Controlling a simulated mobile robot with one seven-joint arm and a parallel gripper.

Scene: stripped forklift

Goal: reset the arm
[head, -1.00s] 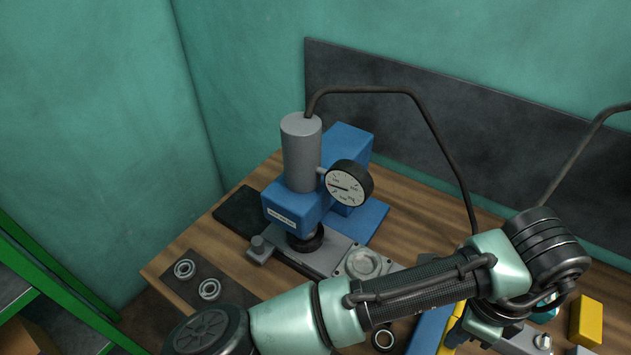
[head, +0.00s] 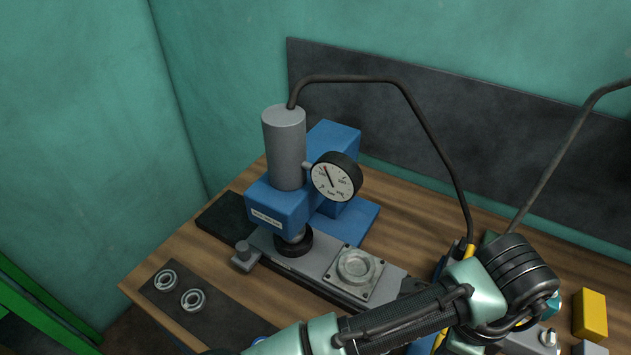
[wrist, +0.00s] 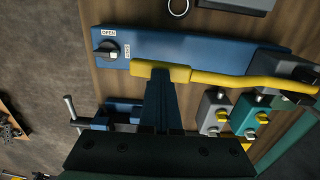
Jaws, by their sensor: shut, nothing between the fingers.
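My gripper (wrist: 160,78) shows in the wrist view with its dark fingers together and nothing between them. Its tips overlap the broad end of a yellow lever (wrist: 220,82); I cannot tell whether they touch. The lever lies along a blue valve panel (wrist: 200,48) with a black knob (wrist: 106,52) and an OPEN label. In the head view my arm (head: 400,320) reaches across the lower right, bent at a dark joint. My gripper is hidden there.
A blue press with a grey cylinder (head: 285,150) and a round gauge (head: 335,177) stands on the wooden bench (head: 420,215). A bearing housing (head: 357,267) sits on its slide plate. Two bearing rings (head: 192,301) lie on a dark mat. A yellow block (head: 590,315) stands at the right.

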